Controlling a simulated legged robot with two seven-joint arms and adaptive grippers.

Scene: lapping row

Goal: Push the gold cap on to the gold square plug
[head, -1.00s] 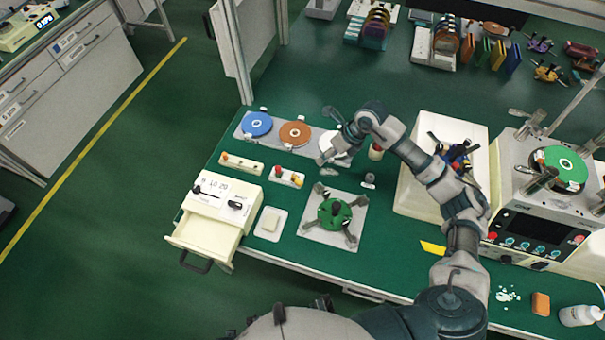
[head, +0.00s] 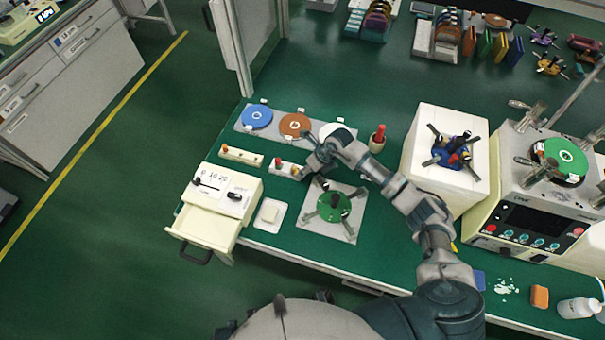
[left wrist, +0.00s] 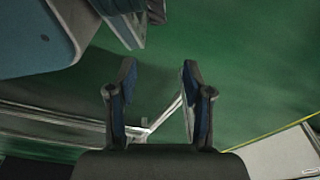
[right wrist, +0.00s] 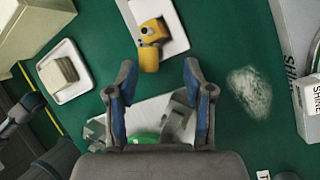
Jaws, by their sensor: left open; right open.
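A gold piece (right wrist: 149,38) stands on a white strip in the right wrist view. It has a dark grey round spot on top and a rounded gold end towards me; I cannot tell plug from cap there. In the head view, the near white strip (head: 281,166) carries small red and gold pieces, partly hidden by my right gripper (head: 308,163). My right gripper, also in its wrist view (right wrist: 158,68), is open and empty, with the gold piece beyond its fingertips. My left gripper (left wrist: 159,68) is open and empty, with only floor and furniture before it.
A second white strip (head: 242,155) with small pieces lies to the left. A green fixture (head: 335,207) with arms lies just in front of my right arm. A small tray (head: 269,213) holds a beige block. A box with an open drawer (head: 203,228) stands at the front left.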

